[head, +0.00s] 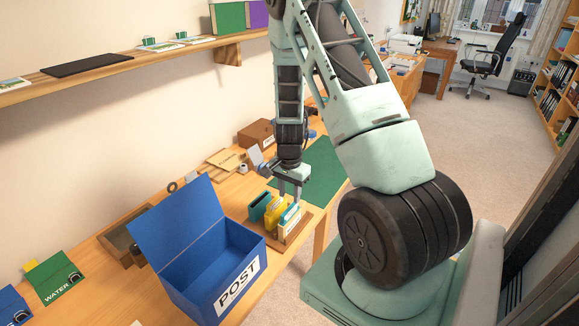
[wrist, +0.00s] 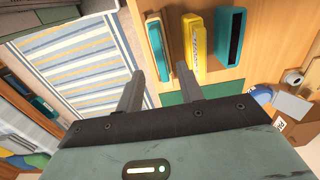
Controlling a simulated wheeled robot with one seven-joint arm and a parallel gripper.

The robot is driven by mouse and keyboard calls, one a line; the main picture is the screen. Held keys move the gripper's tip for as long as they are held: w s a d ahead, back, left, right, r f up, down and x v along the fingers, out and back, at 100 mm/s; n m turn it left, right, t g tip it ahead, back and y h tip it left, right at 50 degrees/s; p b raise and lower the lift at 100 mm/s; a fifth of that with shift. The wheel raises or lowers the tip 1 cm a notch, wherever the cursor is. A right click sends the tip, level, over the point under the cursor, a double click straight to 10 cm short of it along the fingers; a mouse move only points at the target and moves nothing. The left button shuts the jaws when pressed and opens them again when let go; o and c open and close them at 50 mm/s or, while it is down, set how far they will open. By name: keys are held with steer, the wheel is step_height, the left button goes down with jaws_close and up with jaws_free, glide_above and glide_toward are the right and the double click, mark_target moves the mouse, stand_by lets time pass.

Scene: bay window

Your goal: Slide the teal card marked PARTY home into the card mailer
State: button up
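My gripper (head: 290,190) is open, pointing down over a small wooden rack (head: 294,238) on the desk. In the wrist view its fingers (wrist: 160,72) stand apart, with the near end of a slim teal-and-white card-like piece (wrist: 155,42) seen between them; I cannot tell if either finger touches it. This piece also shows in the head view (head: 290,217), at the right of the rack. Beside it stand a yellow sleeve (wrist: 197,50) with small lettering and a teal, hollow-looking sleeve (wrist: 230,38). No PARTY mark is legible, and I cannot tell which piece is the card mailer.
An open blue POST box (head: 235,283) stands just left of the rack. A green mat (head: 318,170) lies behind it, with a brown box (head: 257,133) farther back. A green WATER folder (head: 58,278) and a wooden tray (head: 118,240) are at left. A wall shelf (head: 110,65) runs above.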

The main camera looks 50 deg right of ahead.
step_height(320, 180, up, 11)
steer(key=shift+b, duration=0.35)
steer(key=shift+r, duration=0.1)
stand_by(0.7)
steer(key=a+r+n+y, duration=0.1)
steer(key=a+r+n, duration=0.3)
steer(key=a, duration=0.8)
steer(key=a+r+n, duration=0.1)
steer(key=a+n, duration=0.5)
steer(key=a, duration=0.5)
steer(key=s+a+r+n, duration=0.2)
steer(key=s+a+n, duration=0.5)
steer(key=s+a, duration=0.1)
steer(key=s+a+r+n, duration=0.2)
steer(key=s+a+n, duration=0.6)
steer(key=s+a, duration=0.1)
steer(key=shift+a+r, duration=0.25)
steer(key=shift+r, duration=0.05)
